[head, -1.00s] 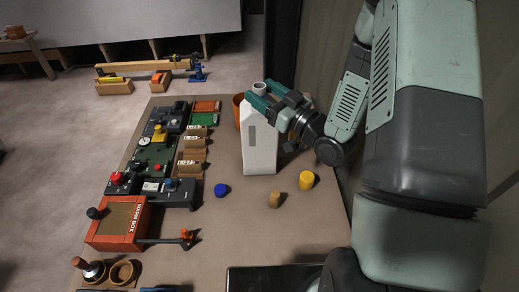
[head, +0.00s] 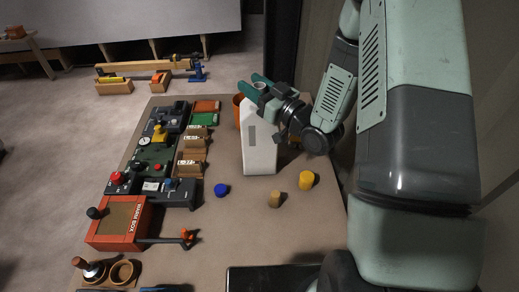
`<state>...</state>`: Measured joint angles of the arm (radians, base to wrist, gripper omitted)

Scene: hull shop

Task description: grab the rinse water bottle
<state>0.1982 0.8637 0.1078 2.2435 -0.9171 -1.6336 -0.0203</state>
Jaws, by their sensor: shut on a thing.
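The rinse water bottle appears to be the tall white bottle (head: 260,145) with a grey label patch, standing upright on the table near its back right. My gripper (head: 258,84) is at the top of the bottle, with its green fingers on either side of the neck. The fingers are shut on the bottle's neck. The bottle's base seems to rest on the table. Part of the bottle's upper right side is hidden by my gripper.
An orange cup (head: 238,108) stands just behind the bottle. A blue cap (head: 221,190), a tan peg (head: 274,200) and a yellow cylinder (head: 306,180) stand in front. Control panels (head: 150,185) and an orange box (head: 118,224) line the left.

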